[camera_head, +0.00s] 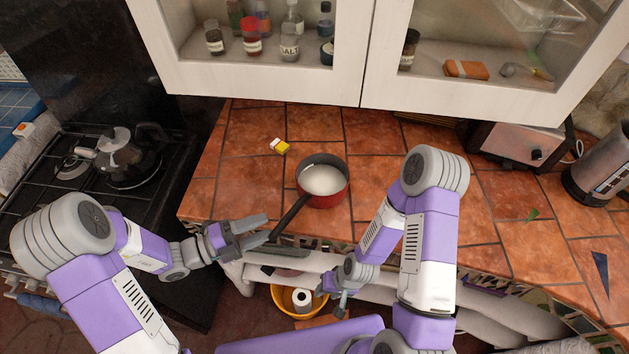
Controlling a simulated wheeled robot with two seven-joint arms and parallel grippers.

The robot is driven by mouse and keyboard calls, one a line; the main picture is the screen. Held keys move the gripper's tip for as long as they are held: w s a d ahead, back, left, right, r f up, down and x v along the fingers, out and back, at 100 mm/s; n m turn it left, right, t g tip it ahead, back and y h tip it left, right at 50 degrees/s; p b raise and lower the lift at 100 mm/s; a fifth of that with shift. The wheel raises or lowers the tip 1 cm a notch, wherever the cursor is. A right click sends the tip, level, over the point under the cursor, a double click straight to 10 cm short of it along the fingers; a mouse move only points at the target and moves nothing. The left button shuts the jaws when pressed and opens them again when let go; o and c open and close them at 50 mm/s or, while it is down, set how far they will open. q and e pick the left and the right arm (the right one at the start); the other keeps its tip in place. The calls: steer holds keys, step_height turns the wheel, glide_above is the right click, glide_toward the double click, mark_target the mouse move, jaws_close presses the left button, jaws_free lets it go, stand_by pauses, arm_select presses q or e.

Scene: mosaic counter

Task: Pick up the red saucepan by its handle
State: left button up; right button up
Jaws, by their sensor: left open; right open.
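The red saucepan (334,198) stands upright on the tiled counter, with a pale inside. I cannot tell whether a finger touches the handle. My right gripper (341,301) hangs low in front of the counter, below the saucepan, and holds nothing that I can see. Its fingers are small and partly hidden by its own wrist.
A yellow and white item (280,146) lies behind the saucepan. The stove with a kettle (118,150) is at left. A toaster (522,143) and a metal kettle (598,172) stand at right. A cabinet (362,90) overhangs the counter's back. A yellow bucket (285,303) is below.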

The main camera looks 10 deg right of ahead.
mark_target(285, 219)
arm_select(q)
steer(key=x, duration=0.3)
steer(key=b+x, duration=0.1)
steer(key=x, duration=0.2)
steer(key=shift+s+d+f, duration=0.1)
steer(key=shift+d+f, duration=0.05)
steer(key=shift+d, duration=0.25)
jaws_close()
stand_by(0.9)
